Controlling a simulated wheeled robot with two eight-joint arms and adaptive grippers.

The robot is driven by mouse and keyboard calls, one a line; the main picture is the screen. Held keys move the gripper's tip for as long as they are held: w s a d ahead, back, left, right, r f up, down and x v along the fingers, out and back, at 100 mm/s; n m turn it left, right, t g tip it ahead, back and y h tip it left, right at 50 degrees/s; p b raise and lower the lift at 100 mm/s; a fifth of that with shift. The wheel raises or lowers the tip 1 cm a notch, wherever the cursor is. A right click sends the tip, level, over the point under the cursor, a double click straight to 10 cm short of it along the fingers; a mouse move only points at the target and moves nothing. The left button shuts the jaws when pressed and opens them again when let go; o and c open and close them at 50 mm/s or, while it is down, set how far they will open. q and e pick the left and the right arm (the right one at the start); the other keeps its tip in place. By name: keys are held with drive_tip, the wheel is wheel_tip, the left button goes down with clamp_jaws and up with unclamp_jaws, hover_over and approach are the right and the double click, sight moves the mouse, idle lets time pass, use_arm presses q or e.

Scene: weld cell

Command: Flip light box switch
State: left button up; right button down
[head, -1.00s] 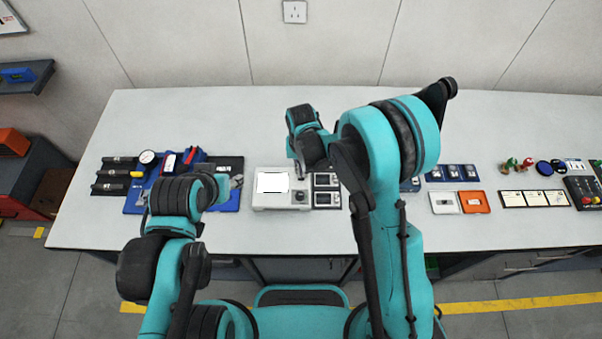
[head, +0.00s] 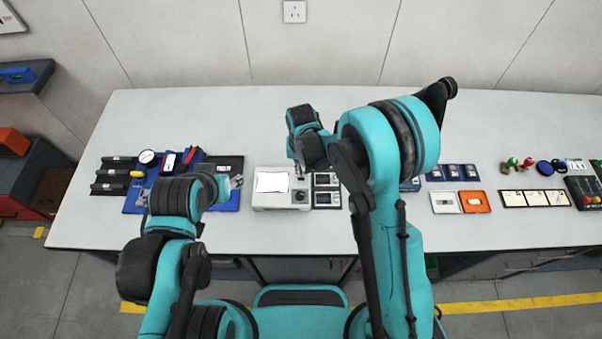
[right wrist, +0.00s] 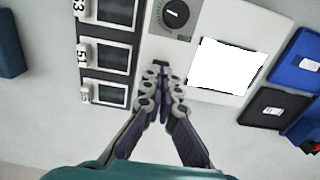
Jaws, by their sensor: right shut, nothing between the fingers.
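The light box (head: 270,204) is a pale, flat case with a bright white panel (head: 272,182) and a dark round knob (head: 300,196) at its right. In the right wrist view the panel (right wrist: 226,66) and knob (right wrist: 176,14) show clearly. My right gripper (right wrist: 160,68) is shut and empty, its tips over the case's edge beside the panel and below the knob in that view. Whether the tips touch the case I cannot tell. No separate switch can be made out; the fingertips may cover it. My left gripper (head: 237,182) is just left of the light box, its fingers too small to read.
Small framed pieces with number tags (right wrist: 106,57) stand close beside the light box. A blue tray (head: 132,204) with a gauge (head: 147,157) lies to the left. An orange tray (head: 474,202) and other small items lie to the right. The table's back strip is clear.

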drive_tip(key=shift+f+b, duration=0.8)
drive_tip(key=shift+f, duration=0.05)
idle(0.3)
drive_tip(key=shift+r+p, duration=2.05)
drive_tip(key=shift+r, duration=1.5)
drive_tip(key=s+d+r+t+b, duration=0.2)
drive_tip(key=s+d+r+b, duration=0.1)
drive_tip(key=d+b, duration=0.25)
drive_tip(key=s+d+r+t+b, duration=0.2)
drive_tip(key=s+d+r+b, duration=0.2)
drive_tip(key=d, duration=0.2)
drive_tip(key=s+d+f+t+b, duration=0.3)
drive_tip(key=s+d+b, duration=0.3)
drive_tip(key=s, duration=0.2)
drive_tip(key=shift+s+d+f, duration=0.15)
drive_tip(key=shift+s+f, duration=0.2)
drive_tip(key=shift+f, duration=0.1)
